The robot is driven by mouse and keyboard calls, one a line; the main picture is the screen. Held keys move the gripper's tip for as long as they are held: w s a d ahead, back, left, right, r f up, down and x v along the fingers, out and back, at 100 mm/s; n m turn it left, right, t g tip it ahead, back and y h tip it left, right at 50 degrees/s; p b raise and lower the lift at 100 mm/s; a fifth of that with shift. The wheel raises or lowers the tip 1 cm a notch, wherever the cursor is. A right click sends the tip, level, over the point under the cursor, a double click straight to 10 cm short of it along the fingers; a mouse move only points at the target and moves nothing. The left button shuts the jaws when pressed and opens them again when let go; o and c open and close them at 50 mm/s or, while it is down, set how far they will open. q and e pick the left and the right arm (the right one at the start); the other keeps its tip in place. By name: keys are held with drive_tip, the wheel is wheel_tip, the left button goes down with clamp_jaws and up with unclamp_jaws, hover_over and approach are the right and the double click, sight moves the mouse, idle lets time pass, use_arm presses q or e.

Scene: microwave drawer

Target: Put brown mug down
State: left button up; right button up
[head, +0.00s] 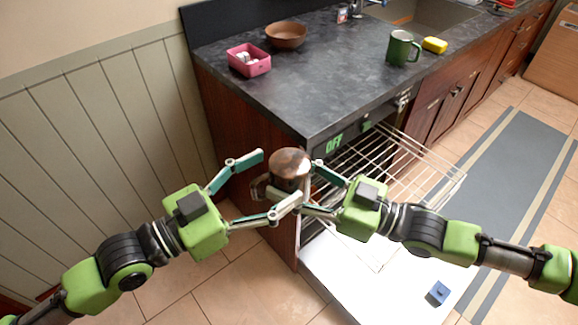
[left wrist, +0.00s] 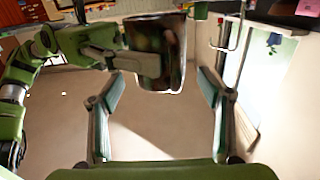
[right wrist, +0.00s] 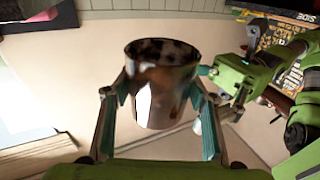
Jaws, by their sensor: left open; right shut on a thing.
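The brown mug (head: 290,163) is held in the air in front of the counter corner, with its handle toward the left in the head view. My right gripper (head: 300,187) is shut on it; in the right wrist view the mug (right wrist: 160,90) sits between both fingers (right wrist: 160,100). My left gripper (head: 275,182) is close on the mug's left side, open. In the left wrist view its fingers (left wrist: 160,85) are spread wide, with the mug (left wrist: 160,50) at and beyond the tips. Finger overlap in the head view hides the mug's lower part.
The dark counter (head: 330,75) bears a brown bowl (head: 286,36), pink box (head: 249,62), green mug (head: 403,50) and yellow sponge (head: 435,45). Its front middle is clear. Below, a wire rack (head: 400,165) sticks out over an open white door (head: 370,285) with a blue block (head: 437,293).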

sight(290, 169)
use_arm(q)
drive_tip(key=shift+x, duration=2.25)
drive_tip(key=shift+s, duration=0.1)
drive_tip(key=c, duration=1.4)
drive_tip(key=shift+c, duration=0.2)
use_arm(e)
drive_tip(key=o, duration=1.1)
